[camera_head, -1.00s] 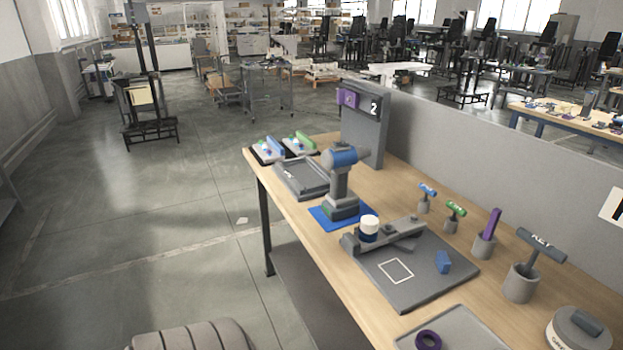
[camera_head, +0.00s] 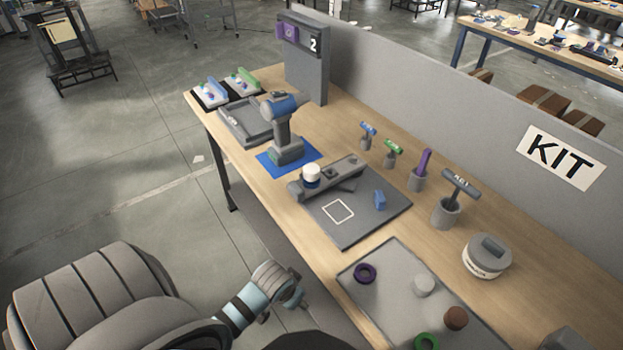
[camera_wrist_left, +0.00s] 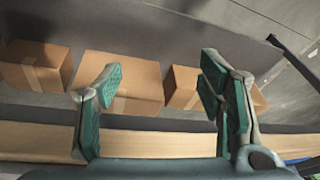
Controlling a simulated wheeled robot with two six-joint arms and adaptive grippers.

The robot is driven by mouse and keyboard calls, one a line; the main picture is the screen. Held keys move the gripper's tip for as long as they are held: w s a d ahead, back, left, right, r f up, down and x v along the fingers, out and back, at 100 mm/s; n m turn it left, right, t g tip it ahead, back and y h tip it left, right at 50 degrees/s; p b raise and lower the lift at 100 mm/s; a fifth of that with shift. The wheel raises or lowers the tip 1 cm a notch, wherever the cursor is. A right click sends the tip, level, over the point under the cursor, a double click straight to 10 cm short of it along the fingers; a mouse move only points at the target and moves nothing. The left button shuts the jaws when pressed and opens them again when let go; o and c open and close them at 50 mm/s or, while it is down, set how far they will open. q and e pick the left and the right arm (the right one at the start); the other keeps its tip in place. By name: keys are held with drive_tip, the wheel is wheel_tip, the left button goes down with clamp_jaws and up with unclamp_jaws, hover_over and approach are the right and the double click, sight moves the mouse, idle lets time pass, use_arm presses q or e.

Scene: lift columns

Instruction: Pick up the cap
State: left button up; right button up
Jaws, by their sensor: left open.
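Which piece is the cap is not certain. A white round cap-like piece (camera_head: 312,173) sits on the grey fixture (camera_head: 345,166) on the workbench. My left gripper (camera_head: 292,290) is beside the bench's front edge, apart from all of these. In the left wrist view its two fingers (camera_wrist_left: 160,105) are open with nothing between them. My right gripper is not in view.
A power tool (camera_head: 284,130) stands farther back. Cardboard boxes (camera_wrist_left: 117,80) lie beyond the fingers, near a wooden edge (camera_wrist_left: 150,143). A grey partition backs the bench.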

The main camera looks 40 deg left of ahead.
use_arm(q)
drive_tip(key=w+a+r+p, duration=0.1)
drive_tip(key=w+r, duration=0.3)
drive_tip(key=r, duration=0.2)
drive_tip(key=n+y+p, duration=0.1)
drive_tip(key=n+p, duration=0.1)
drive_tip(key=n, duration=0.3)
approach(311, 169)
drive_tip(key=shift+t, duration=0.4)
drive_tip(key=x, duration=0.9)
drive_tip(key=shift+s+f, duration=0.25)
drive_tip(key=c, duration=1.2)
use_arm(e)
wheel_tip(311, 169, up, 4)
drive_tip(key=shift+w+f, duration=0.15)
use_arm(q)
drive_tip(key=shift+r, duration=0.1)
drive_tip(key=shift+w+r, duration=0.1)
drive_tip(key=shift+r, duration=0.15)
wheel_tip(311, 169, up, 20)
drive_tip(key=shift+b, duration=0.3)
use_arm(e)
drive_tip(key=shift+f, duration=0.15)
